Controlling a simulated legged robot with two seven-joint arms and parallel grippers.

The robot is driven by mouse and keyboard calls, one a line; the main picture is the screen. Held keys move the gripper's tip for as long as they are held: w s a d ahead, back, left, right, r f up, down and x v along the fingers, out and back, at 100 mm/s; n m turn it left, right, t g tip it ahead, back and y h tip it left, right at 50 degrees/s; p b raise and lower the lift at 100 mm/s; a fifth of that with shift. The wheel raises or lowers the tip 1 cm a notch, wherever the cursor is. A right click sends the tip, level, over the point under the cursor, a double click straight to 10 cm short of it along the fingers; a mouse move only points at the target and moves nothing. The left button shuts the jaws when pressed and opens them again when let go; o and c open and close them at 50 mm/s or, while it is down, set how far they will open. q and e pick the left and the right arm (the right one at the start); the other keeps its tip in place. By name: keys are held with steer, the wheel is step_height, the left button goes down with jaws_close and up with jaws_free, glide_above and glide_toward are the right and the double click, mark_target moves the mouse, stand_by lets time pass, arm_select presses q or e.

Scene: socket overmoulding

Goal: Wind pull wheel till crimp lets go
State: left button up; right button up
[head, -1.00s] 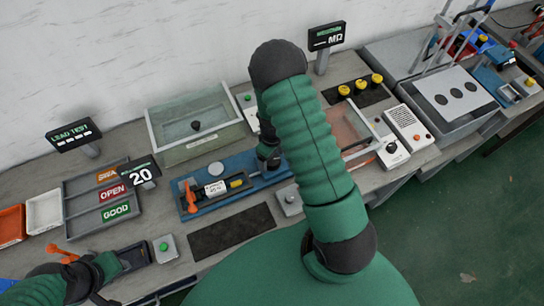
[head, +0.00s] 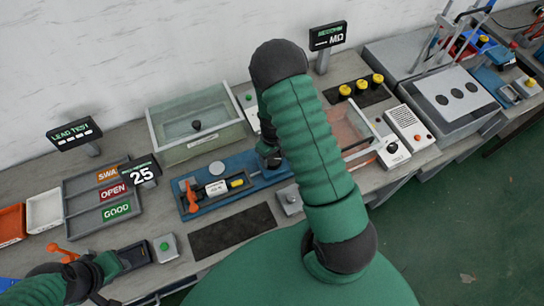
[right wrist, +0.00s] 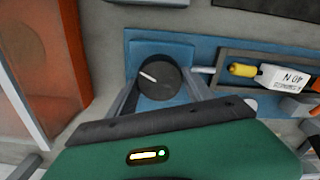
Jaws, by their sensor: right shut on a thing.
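The pull wheel (right wrist: 158,80), a dark round knob with a white pointer line, sits on the blue pull fixture (head: 200,206). My right gripper (right wrist: 160,88) is shut on the wheel, one finger on each side, in the right wrist view. In the head view my right arm hides most of the wheel. The crimp piece, with a white label (head: 216,188) and a yellow end (head: 236,183), lies in the fixture's slot, in line with the wheel's rod. The small display (head: 142,174) reads 25. My left arm is at the lower left; its fingertips are not clear.
A tray with SWA, OPEN and GOOD labels (head: 115,210) stands left of the fixture. A clear-lidded box (head: 198,128) is behind it, and a dark mat (head: 232,232) lies in front.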

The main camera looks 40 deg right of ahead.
steer(key=m, duration=0.9)
steer(key=shift+m, duration=0.4)
steer(key=m, duration=0.5)
steer(key=shift+m+p, duration=0.3)
steer(key=shift+p, duration=0.1)
steer(key=shift+m+p, duration=0.4)
steer(key=shift+m, duration=1.8)
steer(key=o, duration=1.4)
steer(key=shift+c, duration=0.2)
steer(key=shift+r, duration=0.1)
